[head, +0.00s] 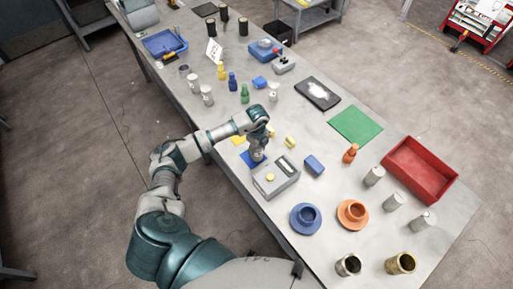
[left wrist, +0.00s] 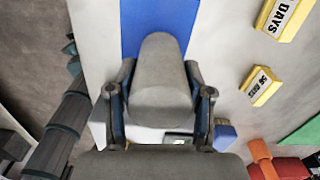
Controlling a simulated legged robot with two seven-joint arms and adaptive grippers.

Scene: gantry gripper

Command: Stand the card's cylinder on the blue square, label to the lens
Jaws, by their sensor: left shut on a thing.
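My left gripper (head: 257,154) points down over the blue square (head: 245,161) on the table. In the left wrist view my left gripper (left wrist: 160,105) is shut on a plain grey cylinder (left wrist: 160,75), its two fingers on either side. The blue square (left wrist: 160,18) shows behind and beyond the cylinder there. No label shows on the side of the cylinder that I see, and whether its base touches the square I cannot tell. A white card (head: 213,51) stands toward the far end of the table; its print is too small to read. My right gripper is not in view.
A blue block (head: 314,165), an orange bottle (head: 351,153), grey cylinders (head: 374,176) and a red tray (head: 420,169) are farther right.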

